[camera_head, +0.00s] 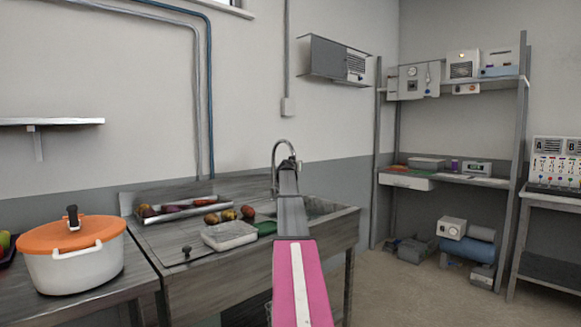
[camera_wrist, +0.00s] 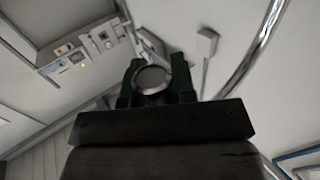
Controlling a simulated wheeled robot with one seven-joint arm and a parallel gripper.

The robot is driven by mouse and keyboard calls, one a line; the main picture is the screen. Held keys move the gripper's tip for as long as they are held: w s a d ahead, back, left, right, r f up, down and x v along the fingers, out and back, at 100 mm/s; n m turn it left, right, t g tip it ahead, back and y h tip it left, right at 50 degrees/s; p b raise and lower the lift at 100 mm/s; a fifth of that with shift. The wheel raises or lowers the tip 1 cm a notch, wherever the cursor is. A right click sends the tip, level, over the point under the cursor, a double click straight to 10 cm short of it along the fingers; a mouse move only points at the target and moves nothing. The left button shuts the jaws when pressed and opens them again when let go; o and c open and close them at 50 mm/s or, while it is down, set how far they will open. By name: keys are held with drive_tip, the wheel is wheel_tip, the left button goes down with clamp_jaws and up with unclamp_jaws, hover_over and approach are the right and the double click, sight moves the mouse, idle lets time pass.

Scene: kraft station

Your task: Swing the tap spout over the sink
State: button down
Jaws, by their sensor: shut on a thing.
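The chrome tap (camera_head: 274,165) rises in a thin hooked curve at the back of the sink counter. Its curved pipe also shows in the wrist view (camera_wrist: 254,52), at the right. My gripper (camera_wrist: 155,80) is shut on a round grey end between its dark green fingers, which looks like the tip of the tap spout. In the head view, my pink and grey arm reaches up to the tap and hides the gripper and part of the counter. The sink basin (camera_head: 322,206) shows just right of my arm, partly hidden by it.
A tray (camera_head: 180,214) of vegetables, loose round produce (camera_head: 212,218) and a pale box (camera_head: 229,236) stand on the counter left of my arm. An orange-lidded pot (camera_head: 75,270) stands at the far left. The floor (camera_head: 400,295) to the right is open.

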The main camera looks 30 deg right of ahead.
drive_tip(key=shift+w+d, duration=0.3)
drive_tip(key=shift+d, duration=0.3)
drive_tip(key=c, duration=0.9)
unclamp_jaws()
drive_tip(key=shift+c, duration=0.2)
drive_tip(key=v, duration=1)
drive_tip(key=shift+s+a, duration=0.25)
drive_tip(key=shift+a, duration=0.05)
